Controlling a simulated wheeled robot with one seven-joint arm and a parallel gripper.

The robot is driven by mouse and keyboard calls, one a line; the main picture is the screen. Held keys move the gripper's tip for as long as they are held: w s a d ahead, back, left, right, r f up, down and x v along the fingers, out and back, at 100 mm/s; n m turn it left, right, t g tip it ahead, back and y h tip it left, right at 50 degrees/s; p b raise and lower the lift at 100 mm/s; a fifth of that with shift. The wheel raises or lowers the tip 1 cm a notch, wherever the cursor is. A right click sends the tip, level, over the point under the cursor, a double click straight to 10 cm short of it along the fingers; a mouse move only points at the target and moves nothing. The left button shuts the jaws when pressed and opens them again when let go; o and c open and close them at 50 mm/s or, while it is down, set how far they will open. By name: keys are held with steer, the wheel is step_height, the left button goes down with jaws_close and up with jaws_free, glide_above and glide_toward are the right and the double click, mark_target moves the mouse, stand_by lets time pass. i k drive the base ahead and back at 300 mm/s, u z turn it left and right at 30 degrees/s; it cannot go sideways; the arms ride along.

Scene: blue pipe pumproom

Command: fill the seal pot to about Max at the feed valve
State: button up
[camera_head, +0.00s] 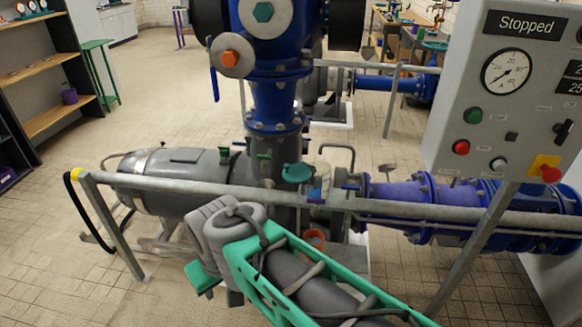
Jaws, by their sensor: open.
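A small teal handwheel (297,172), which looks like the feed valve, sits among the fittings at the pump's middle, just above the front rail. Right of it is a small bluish, clear-looking vessel (318,188), perhaps the seal pot; the rail partly hides it. Its level and any Max mark are too small to read. My arm, with its green frame and grey joints, reaches in from the bottom right, in front of the rail and below the handwheel. My gripper's fingertips cannot be made out; the arm's own grey links seem to hide them.
A grey guard rail (230,189) crosses in front of the pump. A control panel (505,95) reading "Stopped" stands at right. An orange cup-like part (314,239) is low behind my arm. Blue pipework (430,200) runs right. Tiled floor (60,220) is clear at left.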

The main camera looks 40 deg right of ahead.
mark_target(350, 186)
steer(key=z, duration=1.4)
